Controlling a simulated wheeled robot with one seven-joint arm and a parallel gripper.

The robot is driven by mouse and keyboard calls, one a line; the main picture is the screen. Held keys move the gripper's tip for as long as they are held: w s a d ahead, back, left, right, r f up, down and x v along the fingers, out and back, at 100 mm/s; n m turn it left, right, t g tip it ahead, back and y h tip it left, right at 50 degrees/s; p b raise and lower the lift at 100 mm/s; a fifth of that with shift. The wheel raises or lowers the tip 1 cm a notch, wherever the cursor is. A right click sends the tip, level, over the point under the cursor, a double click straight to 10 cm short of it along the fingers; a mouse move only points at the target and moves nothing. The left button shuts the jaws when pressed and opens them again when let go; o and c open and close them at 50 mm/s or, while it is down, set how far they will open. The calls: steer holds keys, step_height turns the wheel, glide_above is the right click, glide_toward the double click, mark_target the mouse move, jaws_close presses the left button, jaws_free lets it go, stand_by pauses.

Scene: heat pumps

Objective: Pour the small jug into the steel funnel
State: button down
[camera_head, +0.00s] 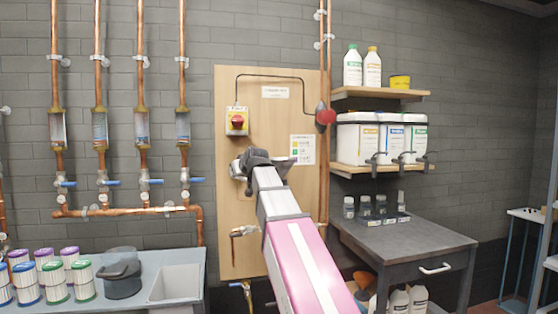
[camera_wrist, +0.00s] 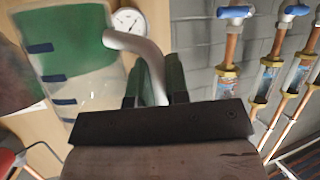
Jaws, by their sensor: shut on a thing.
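In the wrist view a clear jug (camera_wrist: 95,85) with green liquid (camera_wrist: 80,45) and dark marks on its side is close to my gripper (camera_wrist: 155,88). My gripper is shut on the jug's grey curved handle (camera_wrist: 125,42). That view is rolled nearly upside down, and the liquid lies toward the jug's lower end. In the head view my gripper (camera_head: 265,160) is raised in front of the wooden panel, and my arm hides the jug.
The wooden panel (camera_head: 230,100) carries a red switch (camera_head: 237,122). Copper pipes with blue valves (camera_head: 145,181) stand left. Shelves with bottles and white containers (camera_head: 360,140) are right, above a grey bench (camera_head: 405,238). A sink (camera_head: 175,285) is lower left.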

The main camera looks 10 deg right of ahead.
steer(key=shift+r, duration=0.2)
steer(key=shift+w+d+r+m+g+y, duration=0.25)
steer(key=shift+d+r+m, duration=0.2)
steer(key=shift+r, duration=0.35)
steer(key=shift+w+d+r+m+g+y, duration=0.15)
steer(key=shift+w+d+r+m+y, duration=0.2)
steer(key=shift+r, duration=0.4)
steer(key=shift+w+d+r+m+g+y, duration=0.2)
steer(key=shift+d+r+m, duration=0.25)
steer(key=shift+r, duration=0.35)
steer(key=w+d+r+m+g+y, duration=0.1)
steer(key=w+d+r+m+y, duration=0.1)
steer(key=r, duration=0.5)
steer(key=shift+d+r+m+p, duration=0.25)
steer(key=shift+d+m, duration=0.2)
steer(key=shift+d, duration=0.3)
steer(key=shift+d, duration=0.15)
steer(key=shift+w+d+r+m+g+y, duration=0.15)
steer(key=shift+d+r+m+g+y, duration=0.1)
steer(key=shift+r+m+y, duration=0.2)
steer(key=shift+w+d+r+m+g+y, duration=0.2)
steer(key=shift+r+m+y, duration=0.15)
steer(key=shift+r, duration=0.15)
steer(key=shift+w+d+r+m+y+p, duration=0.1)
steer(key=shift+w+d+m+y+p, duration=0.25)
steer(key=shift+d+m+p, duration=0.3)
steer(key=shift+w+d+r+m+y+p, duration=0.3)
steer(key=shift+d+r+m+y+p, duration=0.2)
steer(key=shift+r, duration=0.2)
stand_by(0.4)
